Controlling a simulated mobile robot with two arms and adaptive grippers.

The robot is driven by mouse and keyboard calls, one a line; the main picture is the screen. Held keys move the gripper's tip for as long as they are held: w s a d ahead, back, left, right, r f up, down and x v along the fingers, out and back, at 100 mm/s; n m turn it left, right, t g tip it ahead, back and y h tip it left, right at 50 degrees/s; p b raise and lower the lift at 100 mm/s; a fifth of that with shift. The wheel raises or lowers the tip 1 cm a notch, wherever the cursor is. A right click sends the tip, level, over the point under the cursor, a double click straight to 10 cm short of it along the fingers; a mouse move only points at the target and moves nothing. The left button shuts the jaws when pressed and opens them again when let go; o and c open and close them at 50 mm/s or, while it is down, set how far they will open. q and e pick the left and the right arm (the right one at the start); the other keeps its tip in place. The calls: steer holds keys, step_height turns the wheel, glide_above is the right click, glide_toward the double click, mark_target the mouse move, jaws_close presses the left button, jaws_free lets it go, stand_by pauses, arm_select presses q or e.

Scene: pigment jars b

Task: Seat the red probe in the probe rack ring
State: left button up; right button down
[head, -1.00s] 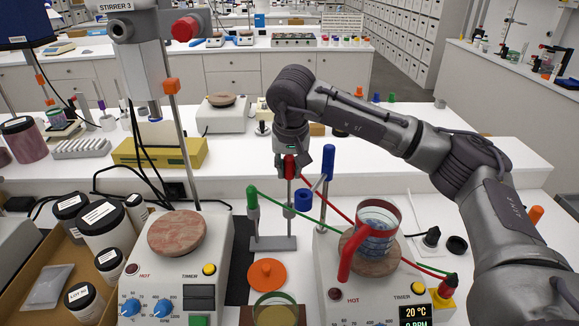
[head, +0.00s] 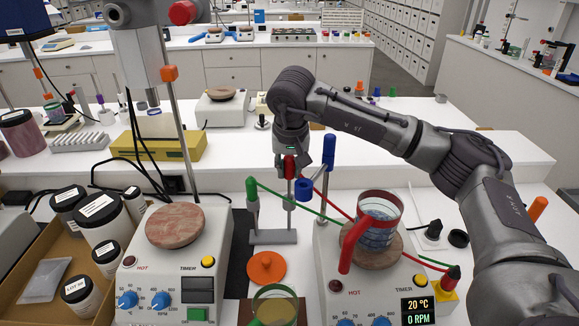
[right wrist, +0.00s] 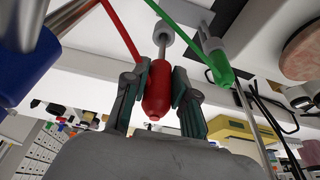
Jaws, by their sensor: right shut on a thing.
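My right gripper (head: 290,168) is shut on the red handle of the red probe (head: 289,166), which hangs upright with its shaft downward. In the right wrist view the red handle (right wrist: 157,90) sits between both fingers. Its shaft meets a grey ring (right wrist: 164,34), apart from the handle; it appears to run into the ring, but the depth is hard to judge. The probe rack (head: 272,237) has a flat grey base. The green probe (head: 252,188) stands at the rack's left side. A blue clamp (head: 303,188) partly hides the space beside the red shaft. My left gripper is out of view.
A hotplate (head: 335,292) with a red-banded beaker (head: 380,222) and a blue-topped rod (head: 328,152) stands close right. Another hotplate (head: 130,280) stands left. An orange lid (head: 266,268) lies in front. Red and green cables cross the area between rack and beaker.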

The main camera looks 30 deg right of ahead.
steer(key=shift+f+b, duration=0.65)
steer(key=shift+f, duration=0.4)
steer(key=c, duration=0.8)
jaws_free()
steer(key=shift+c, duration=0.2)
steer(key=shift+r, duration=0.25)
steer(key=v, duration=1.1)
steer(key=shift+r, duration=0.35)
steer(key=shift+s, duration=0.1)
